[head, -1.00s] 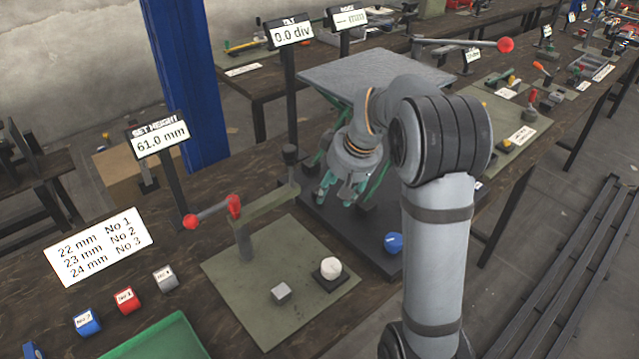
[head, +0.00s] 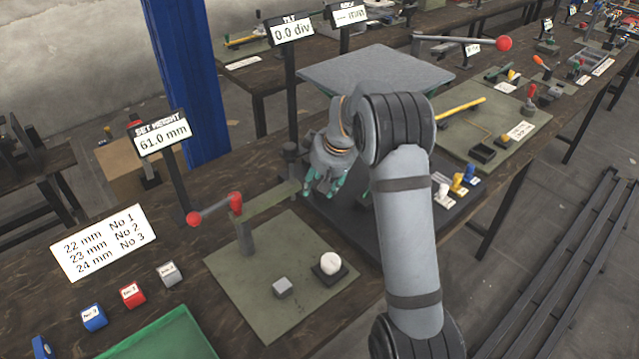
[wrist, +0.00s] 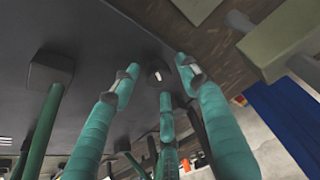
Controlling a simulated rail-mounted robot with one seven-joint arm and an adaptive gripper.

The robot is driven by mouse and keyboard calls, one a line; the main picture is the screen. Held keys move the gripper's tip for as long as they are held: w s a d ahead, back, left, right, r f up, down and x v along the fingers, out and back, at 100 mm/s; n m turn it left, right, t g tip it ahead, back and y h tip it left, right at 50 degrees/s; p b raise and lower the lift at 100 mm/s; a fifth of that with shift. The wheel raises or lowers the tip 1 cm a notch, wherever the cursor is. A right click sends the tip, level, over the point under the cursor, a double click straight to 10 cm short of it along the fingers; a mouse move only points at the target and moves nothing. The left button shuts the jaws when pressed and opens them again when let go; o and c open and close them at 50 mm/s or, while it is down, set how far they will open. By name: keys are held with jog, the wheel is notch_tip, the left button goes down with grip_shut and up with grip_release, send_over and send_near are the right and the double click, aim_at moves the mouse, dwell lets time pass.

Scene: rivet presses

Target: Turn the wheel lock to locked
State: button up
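I cannot tell for certain which part is the wheel lock, and no lock mark is readable. The lift stand has a grey top plate (head: 375,75) over a dark base (head: 350,222) with green legs, partly hidden by my arm. My gripper (head: 322,192) is over the left part of this base, beside the post of the green-grey press (head: 270,204). In the wrist view its teal fingers (wrist: 160,80) are spread, with nothing seen between them. A small pale oval (wrist: 157,75) shows beyond the fingertips on or near the dark surface (wrist: 100,30); I cannot tell what it is.
The press has a red-knobbed lever (head: 215,209). A white ball on a black holder (head: 330,264) and a grey block (head: 282,287) stand on its mat. A red-ended bar (head: 460,41) sticks out beside the top plate. Signs read 61.0 mm (head: 161,137) and 0.0 div (head: 292,29).

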jog(key=shift+c, duration=1.3)
jog(key=shift+r, duration=0.1)
jog(key=c, duration=0.7)
jog(key=shift+a, duration=0.1)
jog(key=m, duration=0.1)
jog(key=m+b, duration=0.1)
jog(key=shift+a+m+t+h, duration=0.2)
jog(key=shift+m+t+h, duration=0.2)
jog(key=shift+r+m+h+b, duration=0.15)
jog(key=shift+m+h+b, duration=0.2)
jog(key=shift+m, duration=0.45)
jog(key=o, duration=0.9)
jog(key=shift+w, duration=0.1)
jog(key=shift+o, duration=0.8)
jog(key=shift+d+f, duration=0.1)
jog(key=shift+f, duration=0.1)
